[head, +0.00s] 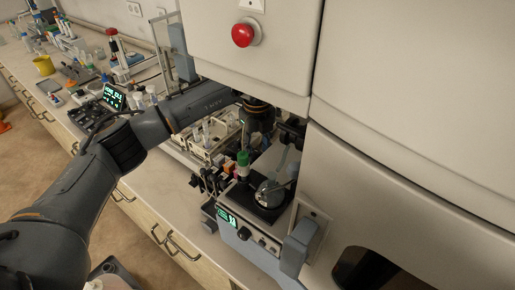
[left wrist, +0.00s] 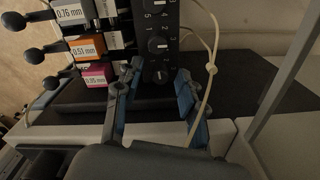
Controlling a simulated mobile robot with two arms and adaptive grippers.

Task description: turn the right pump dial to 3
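In the left wrist view, a black panel (left wrist: 172,22) carries a row of dials with white numbers around them. One dial (left wrist: 160,76) sits between the fingers of my left gripper (left wrist: 157,88), and another dial (left wrist: 157,43) is just above it. The gripper's blue-padded fingers are spread apart, one on each side of the panel's lower end; I cannot tell whether either touches. Which dial is the right pump dial cannot be told for sure. In the head view, my left gripper (head: 290,130) is partly hidden beside the white instrument. My right gripper is not in view.
Tube clamps labelled 0.76 mm (left wrist: 70,13), 0.51 mm (left wrist: 87,48) and 0.95 mm (left wrist: 98,75) stand left of the panel. A pale tube (left wrist: 211,70) hangs close by the right finger. In the head view, a red button (head: 245,34) is on the white housing.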

